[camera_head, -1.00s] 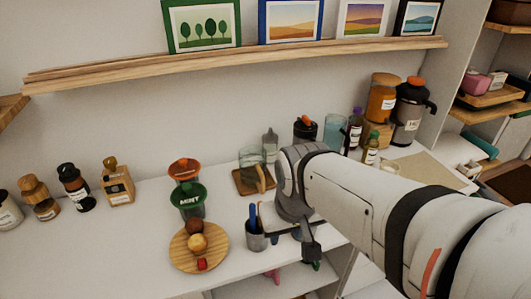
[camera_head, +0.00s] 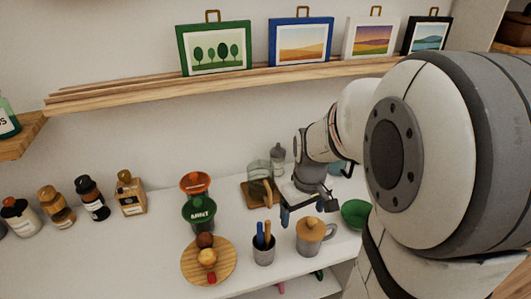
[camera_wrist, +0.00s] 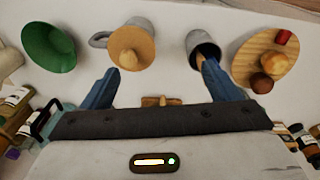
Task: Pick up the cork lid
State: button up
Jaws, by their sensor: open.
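A tan lid with a round knob, which looks like the cork lid (camera_head: 312,228), sits on a grey mug (camera_head: 309,249) near the shelf's front edge. In the wrist view the lid (camera_wrist: 132,50) is at the upper left, with the mug's handle (camera_wrist: 102,39) to its left. My gripper (camera_head: 309,208) is open and empty, behind the lid on the wall side. In the wrist view my gripper's blue fingers (camera_wrist: 160,70) are spread wide, and the lid lies beyond the left fingertip, apart from it.
A grey cup with upright handles (camera_head: 263,249) stands left of the mug. A round wooden board (camera_head: 188,263) with small round items is further left. A green bowl (camera_head: 356,213) is right of the mug. A glass (camera_head: 258,170) on a square wooden tray (camera_head: 250,197) stands behind.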

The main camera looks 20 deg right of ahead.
aim_at(313, 220)
jog(key=o, duration=0.3)
jog(key=shift+n+g, duration=0.4)
jog(key=shift+n, duration=0.1)
jog(key=w+d, duration=0.1)
jog(key=d+f+p, duration=0.1)
jog(key=d, duration=0.1)
jog(key=w+d+p, duration=0.1)
jog(key=shift+w+d+f, duration=0.2)
jog(key=shift+w+d, duration=0.05)
jog(key=shift+w, duration=0.05)
jog(key=shift+w+d+f, duration=0.15)
jog(key=shift+d+f, duration=0.1)
jog(key=shift+w+f+p, duration=0.2)
jog(key=shift+f+p, duration=0.7)
jog(key=shift+f, duration=3.1)
